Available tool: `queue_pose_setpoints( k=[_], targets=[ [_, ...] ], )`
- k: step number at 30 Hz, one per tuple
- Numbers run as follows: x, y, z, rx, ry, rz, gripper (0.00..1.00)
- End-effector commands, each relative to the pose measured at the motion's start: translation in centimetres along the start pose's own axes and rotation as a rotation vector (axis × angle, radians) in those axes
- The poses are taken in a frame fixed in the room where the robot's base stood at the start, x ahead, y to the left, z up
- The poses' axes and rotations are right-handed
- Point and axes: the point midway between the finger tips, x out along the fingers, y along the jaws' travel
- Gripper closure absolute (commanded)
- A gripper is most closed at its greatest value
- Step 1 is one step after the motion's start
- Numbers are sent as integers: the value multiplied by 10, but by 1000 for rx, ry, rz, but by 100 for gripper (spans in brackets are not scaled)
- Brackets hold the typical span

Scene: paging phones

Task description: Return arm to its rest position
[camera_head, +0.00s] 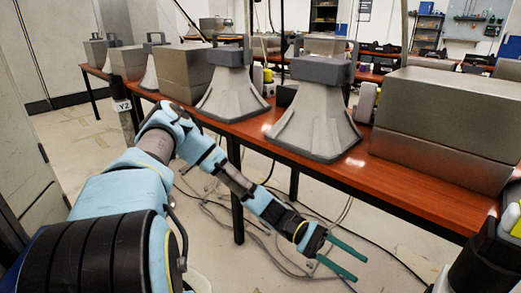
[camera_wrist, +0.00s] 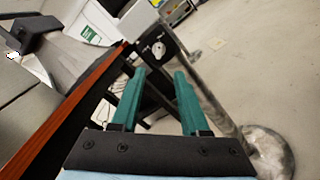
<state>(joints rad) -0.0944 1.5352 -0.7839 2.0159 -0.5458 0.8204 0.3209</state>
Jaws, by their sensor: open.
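My gripper (camera_head: 348,258) has two green fingers held apart, with nothing between them. In the head view it hangs over the floor in front of the table (camera_head: 345,180), lower than the tabletop. My blue arm reaches from the lower left to the middle right. In the wrist view the gripper (camera_wrist: 158,95) points along the table's reddish-brown edge (camera_wrist: 85,105), which lies to its left. The gripper is apart from the table and touches no object that I can see.
Grey horn-shaped paging phones (camera_head: 312,120) (camera_head: 230,92) and grey boxes (camera_head: 450,115) stand on the table. Cables (camera_head: 265,235) lie on the floor below. A metal post with a round base (camera_wrist: 265,150) stands right of the gripper in the wrist view. Open floor lies further right.

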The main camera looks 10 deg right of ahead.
Motion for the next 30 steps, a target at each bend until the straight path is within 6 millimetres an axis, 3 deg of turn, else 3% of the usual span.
queue_pose_setpoints(
  k=[4,7,16,23,30],
  targets=[
    [-14,-7,9,-1,43,-93,55],
    [-35,-18,19,-2,106,-214,55],
    [-131,-36,65,-17,366,-592,55],
    [-208,-23,117,-22,599,-816,55],
    [-276,7,187,-16,867,-984,55]
  ],
)
